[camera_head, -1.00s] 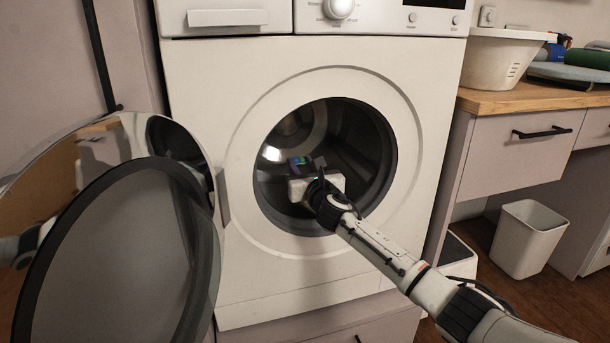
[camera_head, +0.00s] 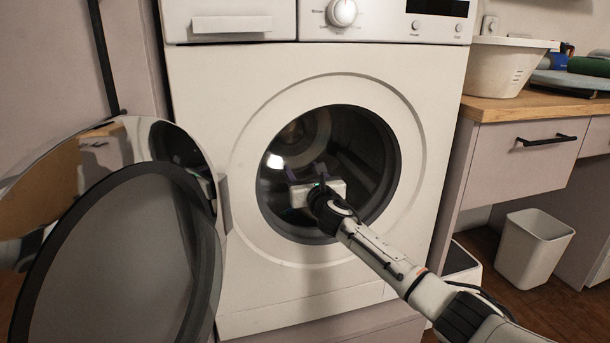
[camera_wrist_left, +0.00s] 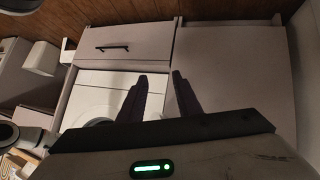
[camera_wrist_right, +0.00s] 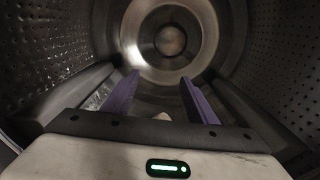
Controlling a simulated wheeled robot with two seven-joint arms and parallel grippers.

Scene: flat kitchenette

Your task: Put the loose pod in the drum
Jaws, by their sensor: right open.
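The washing machine's drum (camera_head: 300,140) is open at the front, and its perforated wall (camera_wrist_right: 275,60) fills the right wrist view. My right gripper (camera_head: 306,172) is inside the door opening, pointing into the drum. In the right wrist view its two purple fingers (camera_wrist_right: 160,82) are apart with nothing held between the tips. A small pale patch (camera_wrist_right: 162,116) shows low between the fingers; I cannot tell whether it is the pod. No pod is clearly visible. My left gripper (camera_wrist_left: 158,82) is open and empty, outside the machine.
The round door (camera_head: 120,250) stands swung open at the left. A wooden counter (camera_head: 510,107) with a white basin (camera_head: 505,68) is at the right. A white bin (camera_head: 533,248) stands on the floor below it.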

